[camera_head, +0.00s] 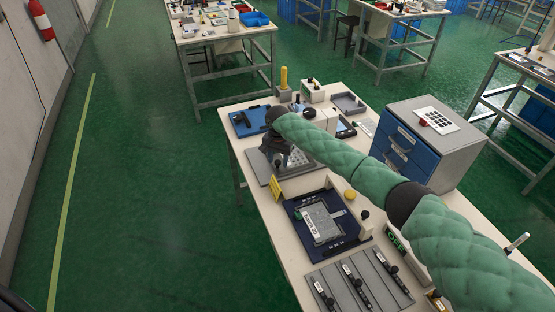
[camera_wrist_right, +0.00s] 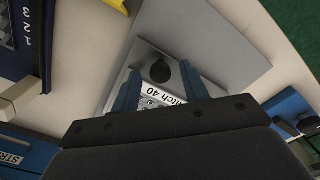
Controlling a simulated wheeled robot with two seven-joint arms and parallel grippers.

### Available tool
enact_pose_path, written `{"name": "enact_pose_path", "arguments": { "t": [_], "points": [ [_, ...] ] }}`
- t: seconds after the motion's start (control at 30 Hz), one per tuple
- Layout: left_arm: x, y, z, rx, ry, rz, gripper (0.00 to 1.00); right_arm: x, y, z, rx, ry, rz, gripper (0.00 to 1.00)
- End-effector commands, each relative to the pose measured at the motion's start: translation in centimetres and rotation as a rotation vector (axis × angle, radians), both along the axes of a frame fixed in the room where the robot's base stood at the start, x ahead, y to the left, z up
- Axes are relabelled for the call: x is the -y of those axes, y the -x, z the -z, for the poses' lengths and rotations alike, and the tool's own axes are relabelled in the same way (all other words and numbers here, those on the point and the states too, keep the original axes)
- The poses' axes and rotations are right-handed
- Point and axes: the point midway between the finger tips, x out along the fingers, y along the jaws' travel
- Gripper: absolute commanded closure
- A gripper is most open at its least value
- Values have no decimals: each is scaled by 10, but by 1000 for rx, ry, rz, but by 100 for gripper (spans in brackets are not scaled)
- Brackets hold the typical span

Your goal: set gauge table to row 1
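A grey plate (camera_head: 256,169) lies on the bench under my right gripper (camera_head: 275,157), whose fingertips are hard to make out in the head view. In the right wrist view, the gripper (camera_wrist_right: 159,76) has two blue fingers spread apart. A round black knob (camera_wrist_right: 160,71) shows between them, with gaps on both sides. A white label reading "itch 40" (camera_wrist_right: 160,95) lies just nearer the gripper body, partly hidden. Whether this plate is the gauge table, I cannot tell. My left gripper is in neither view.
Nearby on the bench are a navy board (camera_head: 297,208) with a grey panel, a slotted grey plate (camera_head: 327,276) with black handles, and a blue tray (camera_head: 241,121). A grey drawer cabinet (camera_head: 455,145) stands to the right. A yellow sign (camera_head: 276,187) stands beside the plate.

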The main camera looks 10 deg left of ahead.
Motion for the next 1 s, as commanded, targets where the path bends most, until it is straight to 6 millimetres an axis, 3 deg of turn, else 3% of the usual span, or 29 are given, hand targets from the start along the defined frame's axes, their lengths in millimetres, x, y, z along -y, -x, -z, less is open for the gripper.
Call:
{"name": "enact_pose_path", "arguments": {
  "t": [0.33,0.43,0.7,1.0],
  "points": [
    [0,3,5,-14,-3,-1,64,-1,0,-11,0,-2,-1,55],
    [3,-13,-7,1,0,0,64,-1,0,-26,1,-2,-1,55],
    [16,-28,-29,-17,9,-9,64,-1,0,-62,1,-2,0,55],
    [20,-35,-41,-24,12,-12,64,0,0,-78,0,0,0,55]
  ]
}}
